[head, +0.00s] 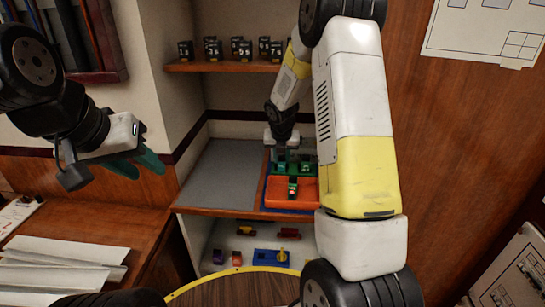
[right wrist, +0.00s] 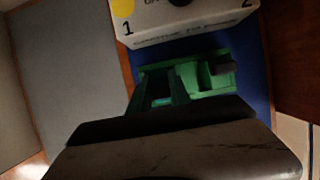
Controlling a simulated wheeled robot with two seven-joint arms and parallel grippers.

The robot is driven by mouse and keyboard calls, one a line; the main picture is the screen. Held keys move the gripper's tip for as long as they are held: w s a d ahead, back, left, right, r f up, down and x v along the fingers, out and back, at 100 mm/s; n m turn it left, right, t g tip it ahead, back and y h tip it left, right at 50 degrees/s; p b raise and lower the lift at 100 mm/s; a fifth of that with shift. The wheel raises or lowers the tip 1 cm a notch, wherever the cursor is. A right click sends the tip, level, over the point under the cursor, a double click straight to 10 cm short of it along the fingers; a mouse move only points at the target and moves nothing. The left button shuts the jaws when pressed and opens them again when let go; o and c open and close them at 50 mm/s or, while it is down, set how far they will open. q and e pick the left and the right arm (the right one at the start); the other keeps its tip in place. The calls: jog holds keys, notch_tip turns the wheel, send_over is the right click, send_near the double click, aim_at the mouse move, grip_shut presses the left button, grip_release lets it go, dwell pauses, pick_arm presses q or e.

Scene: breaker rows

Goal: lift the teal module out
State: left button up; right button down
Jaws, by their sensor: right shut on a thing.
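In the head view my right gripper (head: 283,152) points down at the back of the shelf, over green parts (head: 305,168) behind an orange tray (head: 307,192). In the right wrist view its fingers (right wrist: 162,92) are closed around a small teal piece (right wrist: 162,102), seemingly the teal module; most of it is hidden. A green part (right wrist: 212,82) with a dark grey block lies beside the fingers. I cannot tell whether the module is still seated. My left gripper (head: 136,165) hangs at the left, empty, with its teal fingers apart.
A white panel (right wrist: 185,22) marked 1 and 2 stands close to the right gripper. A blue mat (head: 266,204) lies under the tray. A grey mat (head: 220,172) to the left is clear. Several small dark boxes (head: 210,48) stand on the upper shelf; toys (head: 270,257) lie below.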

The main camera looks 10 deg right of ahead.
jog(key=shift+r, duration=0.1)
jog(key=shift+a+r, duration=0.15)
jog(key=shift+r, duration=0.4)
notch_tip(320, 180, up, 5)
jog(key=shift+r, duration=0.15)
jog(key=w+a+r, duration=0.1)
jog(key=a+r, duration=0.1)
jog(key=a, duration=0.7)
jog(key=w+a+r, duration=0.2)
jog(key=a+r, duration=0.1)
jog(key=a, duration=0.7)
jog(key=shift+w+a+r, duration=0.2)
jog(key=shift+w, duration=0.1)
